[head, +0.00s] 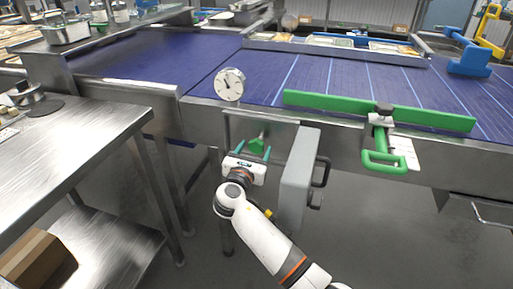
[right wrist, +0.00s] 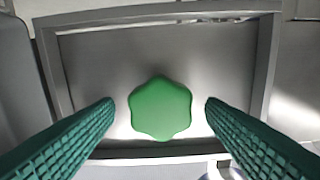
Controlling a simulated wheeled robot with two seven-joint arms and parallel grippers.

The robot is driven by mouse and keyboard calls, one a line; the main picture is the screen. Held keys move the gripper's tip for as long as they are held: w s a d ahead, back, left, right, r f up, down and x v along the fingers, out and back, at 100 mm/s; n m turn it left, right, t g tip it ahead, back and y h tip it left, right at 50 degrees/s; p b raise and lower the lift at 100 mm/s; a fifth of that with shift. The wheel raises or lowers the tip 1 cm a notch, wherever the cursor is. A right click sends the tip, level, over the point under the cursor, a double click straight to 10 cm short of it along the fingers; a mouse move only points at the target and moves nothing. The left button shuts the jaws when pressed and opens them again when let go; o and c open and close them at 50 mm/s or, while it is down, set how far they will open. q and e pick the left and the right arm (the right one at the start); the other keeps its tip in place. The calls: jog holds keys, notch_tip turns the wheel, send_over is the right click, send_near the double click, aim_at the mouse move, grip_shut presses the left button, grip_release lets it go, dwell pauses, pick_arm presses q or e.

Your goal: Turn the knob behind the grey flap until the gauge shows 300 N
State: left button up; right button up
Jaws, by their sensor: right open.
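The green lobed knob (right wrist: 160,108) sits in a recessed metal box in the right wrist view. It also shows in the head view (head: 256,145). My right gripper (head: 253,149) is open, with one teal finger on each side of the knob. In the right wrist view a gap shows between the knob and each fingertip (right wrist: 160,108). The grey flap (head: 298,178) stands swung open to the right of my gripper. The round white gauge (head: 229,84) stands above on the conveyor edge; its dark hand points to the upper left, its numbers too small to read. My left gripper is not in view.
A blue conveyor (head: 150,58) runs behind, with a green bar (head: 330,104) and green handle (head: 382,161) at the right. A steel table (head: 75,140) stands at the left. A black handle (head: 321,172) juts from the flap. Open floor lies below.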

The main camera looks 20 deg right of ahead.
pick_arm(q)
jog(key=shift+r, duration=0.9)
pick_arm(e)
jog(key=shift+x, duration=1.3)
jog(key=c, duration=1)
jog(key=shift+m, duration=0.3)
